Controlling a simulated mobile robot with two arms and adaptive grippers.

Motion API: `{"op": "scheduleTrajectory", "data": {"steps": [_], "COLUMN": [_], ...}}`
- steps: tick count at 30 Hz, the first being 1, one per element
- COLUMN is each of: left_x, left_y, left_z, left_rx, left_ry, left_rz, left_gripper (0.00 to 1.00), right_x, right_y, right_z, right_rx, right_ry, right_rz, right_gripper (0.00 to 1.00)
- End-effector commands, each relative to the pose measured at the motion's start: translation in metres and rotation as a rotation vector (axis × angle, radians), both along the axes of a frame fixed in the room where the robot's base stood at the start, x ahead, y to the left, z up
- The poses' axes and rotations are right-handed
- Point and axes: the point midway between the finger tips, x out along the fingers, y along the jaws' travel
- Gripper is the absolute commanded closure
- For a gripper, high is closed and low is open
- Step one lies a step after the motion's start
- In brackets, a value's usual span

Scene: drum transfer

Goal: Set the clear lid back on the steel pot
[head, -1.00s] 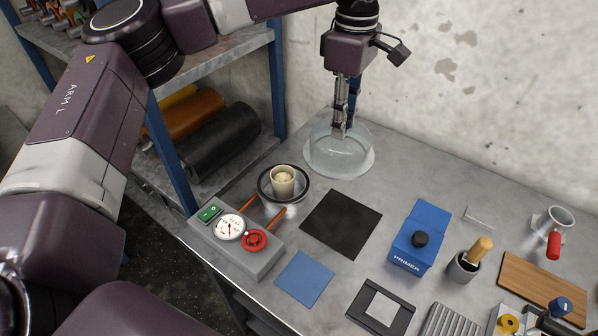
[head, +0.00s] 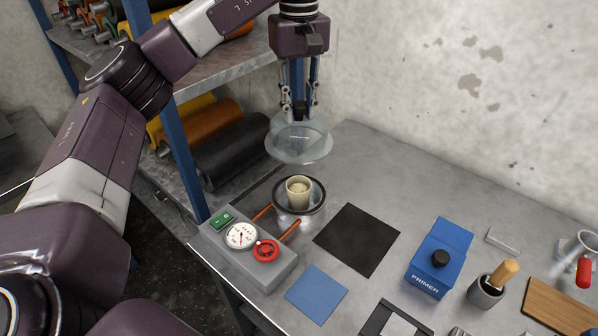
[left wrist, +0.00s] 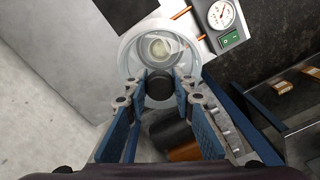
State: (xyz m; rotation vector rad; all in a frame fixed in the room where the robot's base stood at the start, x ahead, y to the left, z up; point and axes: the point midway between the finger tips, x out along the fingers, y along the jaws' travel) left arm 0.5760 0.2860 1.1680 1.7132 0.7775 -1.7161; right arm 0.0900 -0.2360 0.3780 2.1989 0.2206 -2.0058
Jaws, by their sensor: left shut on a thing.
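The clear lid (head: 299,140) is a glass dome with a wide rim. It hangs in the air above and slightly behind the steel pot (head: 319,197) in the head view. My left gripper (head: 299,108) is shut on the lid's dark knob, which also shows between the fingers in the left wrist view (left wrist: 160,86). The pot is round and shallow, open at the top, with a beige cup (head: 298,191) standing in it. In the left wrist view the cup shows through the clear lid (left wrist: 128,55). My right gripper is not in view.
A grey control box (head: 246,251) with a gauge and red valve wheel stands before the pot, joined by copper pipes. A blue shelf post (head: 182,145) rises at the left. A black mat (head: 357,239) and blue PRIMER box (head: 440,258) lie right. The bench behind is clear.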

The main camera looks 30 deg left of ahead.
Motion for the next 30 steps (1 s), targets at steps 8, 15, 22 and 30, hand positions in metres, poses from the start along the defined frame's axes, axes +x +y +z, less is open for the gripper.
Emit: {"op": "scheduleTrajectory", "data": {"steps": [8,15,22,30], "left_x": [-0.001,0.0,-0.001,0.0], "left_y": [0.001,0.0,0.0,0.0], "left_z": [-0.07,-0.101,-0.13,-0.146], "left_rx": [0.001,-0.001,0.0,-0.001], "left_ry": [0.003,-0.002,0.001,-0.002], "left_rz": [0.003,0.003,0.004,0.003], "left_gripper": [1.0,1.0,1.0,1.0], "right_x": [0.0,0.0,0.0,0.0], "right_y": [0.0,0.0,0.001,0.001], "right_z": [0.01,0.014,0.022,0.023], "right_rx": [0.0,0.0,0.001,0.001], "right_ry": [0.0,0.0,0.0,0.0], "right_rz": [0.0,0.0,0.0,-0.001], "right_gripper": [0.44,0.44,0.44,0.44]}}
